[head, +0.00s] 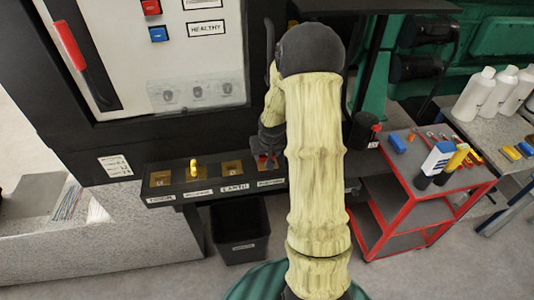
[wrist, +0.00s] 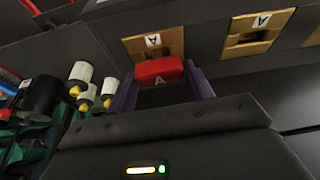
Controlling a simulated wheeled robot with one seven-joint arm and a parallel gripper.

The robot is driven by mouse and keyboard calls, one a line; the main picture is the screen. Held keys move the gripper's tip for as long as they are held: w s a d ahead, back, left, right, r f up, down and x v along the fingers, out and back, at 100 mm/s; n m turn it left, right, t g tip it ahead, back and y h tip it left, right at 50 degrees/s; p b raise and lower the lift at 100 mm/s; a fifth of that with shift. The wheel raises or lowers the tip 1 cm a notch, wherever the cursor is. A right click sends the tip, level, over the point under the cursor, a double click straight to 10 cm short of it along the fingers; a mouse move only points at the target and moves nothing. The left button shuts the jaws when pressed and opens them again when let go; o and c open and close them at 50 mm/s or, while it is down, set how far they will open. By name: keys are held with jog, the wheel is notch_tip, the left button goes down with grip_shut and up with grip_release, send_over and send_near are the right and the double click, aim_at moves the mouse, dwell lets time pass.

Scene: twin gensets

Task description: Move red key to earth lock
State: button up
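The red key (wrist: 160,72), marked A, sits between the purple fingertips of my gripper (wrist: 160,80), which look closed on its sides. In the wrist view it is in front of a brass lock plate (wrist: 155,42); whether its shaft is in the slot is hidden. In the head view my gripper (head: 267,150) is over the rightmost plate of the lock row, with a bit of red showing. Left of it is an empty brass lock (head: 232,168), whose blurred label may read EARTH; the wrist view shows an empty neighbouring plate (wrist: 255,35).
A yellow key (head: 194,168) stands in the second lock from the left, beside the empty leftmost lock (head: 160,179). A black bin (head: 240,235) is below the row. A red tool cart (head: 410,185) stands at the right. The switch cabinet (head: 190,60) rises behind.

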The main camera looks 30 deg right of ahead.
jog(key=c, duration=0.5)
jog(key=shift+r+p, duration=2.15)
jog(key=shift+r, duration=0.4)
jog(key=shift+c, duration=0.2)
jog(key=shift+a, duration=0.15)
jog(key=shift+w+a+f+b, duration=0.1)
jog(key=shift+w+a+b, duration=0.1)
jog(key=shift+a+b, duration=0.35)
jog(key=shift+w+a+b, duration=0.2)
jog(key=shift+a, duration=0.55)
jog(key=w+a+b, duration=0.2)
jog(key=a+b, duration=0.1)
jog(key=a, duration=0.5)
jog(key=shift+w+a, duration=0.25)
jog(key=shift+a, duration=0.1)
jog(key=shift+f+b, duration=0.95)
jog(key=shift+b, duration=0.3)
